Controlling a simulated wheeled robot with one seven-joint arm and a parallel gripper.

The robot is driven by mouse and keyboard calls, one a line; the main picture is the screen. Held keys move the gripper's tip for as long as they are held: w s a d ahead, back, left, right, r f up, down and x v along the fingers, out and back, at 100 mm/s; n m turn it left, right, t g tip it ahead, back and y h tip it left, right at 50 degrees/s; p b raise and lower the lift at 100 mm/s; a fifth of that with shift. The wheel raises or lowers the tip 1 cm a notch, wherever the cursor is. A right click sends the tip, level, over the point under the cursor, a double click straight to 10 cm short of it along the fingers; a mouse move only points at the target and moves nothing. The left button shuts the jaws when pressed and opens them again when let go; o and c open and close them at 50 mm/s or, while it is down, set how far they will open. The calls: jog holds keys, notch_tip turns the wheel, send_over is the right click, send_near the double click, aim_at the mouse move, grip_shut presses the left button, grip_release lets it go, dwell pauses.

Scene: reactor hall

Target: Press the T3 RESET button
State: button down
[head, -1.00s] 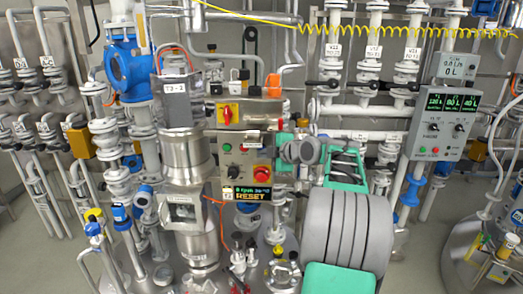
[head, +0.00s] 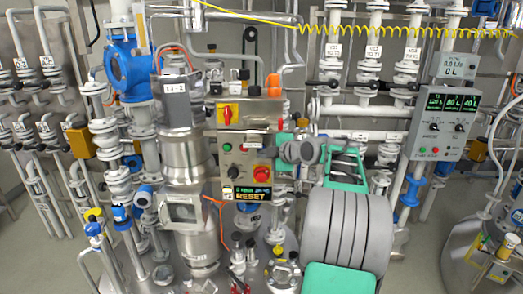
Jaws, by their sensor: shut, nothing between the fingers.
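A grey control box (head: 249,146) stands near the picture's middle. A display strip on its lower edge carries the orange word RESET (head: 251,197). Above it are a red mushroom button (head: 262,173), a black knob (head: 233,172) and a small green light. I cannot read a T3 mark on this box. My grey and teal arm comes up from the bottom right. What looks like my gripper (head: 283,145) is small and shut, at the box's right edge. I cannot tell whether it touches the box. Fine finger detail is unclear.
A second grey panel (head: 441,122) at the right has three green displays, knobs and small coloured buttons. A tall silver column (head: 188,160) stands left of the control box. Pipes and valves fill the back. A yellow coiled hose (head: 400,31) crosses the top.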

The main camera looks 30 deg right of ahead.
jog(key=shift+w, duration=0.1)
jog(key=shift+w+d, duration=0.25)
jog(key=shift+w+d, duration=0.2)
jog(key=shift+w, duration=0.1)
dwell(0.7)
jog(key=shift+s+f+b, duration=0.1)
jog(key=shift+b, duration=0.35)
jog(key=shift+s+a+b, duration=0.4)
jog(key=shift+s+b, duration=0.15)
jog(key=shift+b, duration=0.25)
